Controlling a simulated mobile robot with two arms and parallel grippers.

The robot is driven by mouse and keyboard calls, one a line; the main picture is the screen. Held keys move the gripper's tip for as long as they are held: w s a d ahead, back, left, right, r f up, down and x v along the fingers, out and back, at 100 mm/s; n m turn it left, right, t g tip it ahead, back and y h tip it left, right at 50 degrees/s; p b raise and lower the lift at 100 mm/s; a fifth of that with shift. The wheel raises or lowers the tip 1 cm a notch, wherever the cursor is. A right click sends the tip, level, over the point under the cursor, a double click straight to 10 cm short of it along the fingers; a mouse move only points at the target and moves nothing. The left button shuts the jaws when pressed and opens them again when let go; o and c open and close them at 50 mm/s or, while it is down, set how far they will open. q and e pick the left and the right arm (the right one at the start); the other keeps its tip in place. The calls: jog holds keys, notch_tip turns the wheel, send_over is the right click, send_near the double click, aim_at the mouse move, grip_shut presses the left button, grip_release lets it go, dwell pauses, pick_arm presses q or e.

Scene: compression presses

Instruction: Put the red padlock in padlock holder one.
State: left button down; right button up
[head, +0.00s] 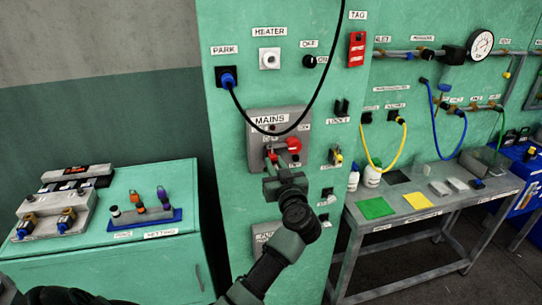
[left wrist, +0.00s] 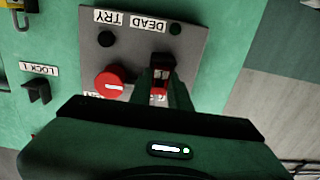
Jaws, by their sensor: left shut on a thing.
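My left gripper (head: 272,160) is in front of the grey mains box (head: 255,119) on the green panel. In the left wrist view, which is upside down, its fingers (left wrist: 158,88) are shut on a small red thing (left wrist: 160,78), seemingly the red padlock, mostly hidden between them. It is against or just in front of the box, beside the red round knob (left wrist: 110,82); I cannot tell whether it touches the box. Padlock holder one (head: 341,107), a black hook labelled LOCK 1, is empty, right of the box. It also shows in the left wrist view (left wrist: 37,90). My right gripper is not visible.
A yellow padlock (head: 336,156) hangs below holder one. A black cable (head: 307,110) loops across the panel in front of the mains box. A bench with green (head: 376,208) and yellow (head: 418,201) pads stands right; a green cabinet (head: 110,270) stands left.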

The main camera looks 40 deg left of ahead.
pick_arm(q)
jog(key=shift+s+d+p, duration=0.45)
jog(key=shift+d+p, duration=0.05)
jog(key=shift+d, duration=0.05)
jog(key=shift+s+d+p, duration=0.15)
jog(key=shift+d+p, duration=0.05)
jog(key=shift+p, duration=0.1)
jog(key=shift+s+d+p, duration=0.25)
jog(key=shift+p, duration=0.05)
jog(key=shift+s+d+p, duration=0.3)
jog(key=shift+p, duration=0.05)
jog(key=shift+d+r, duration=0.1)
dwell(0.3)
jog(key=shift+p+v, duration=0.9)
jog(key=shift+v, duration=1.05)
